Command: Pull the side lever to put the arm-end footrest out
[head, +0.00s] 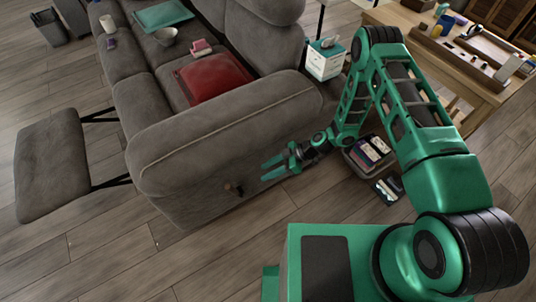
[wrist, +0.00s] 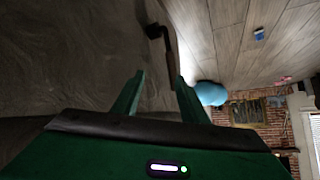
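The grey sofa (head: 215,130) has its near arm side facing me. A short side lever (head: 233,190) with a dark pivot and a wooden-looking handle sits low on that side panel. The arm-end footrest (head: 50,165) is swung out at the left on black links, apart from the seat front. My gripper (head: 268,168) is open and empty, just right of the lever and beside the panel. In the wrist view, my gripper (wrist: 159,78) has its fingers spread, and the lever (wrist: 168,55) lies ahead, its lower end between the fingertips. I cannot tell whether they touch.
A crate of boxes (head: 368,152) stands on the floor behind my gripper. A wooden table (head: 450,55) stands at the right. Floor before the side panel is clear.

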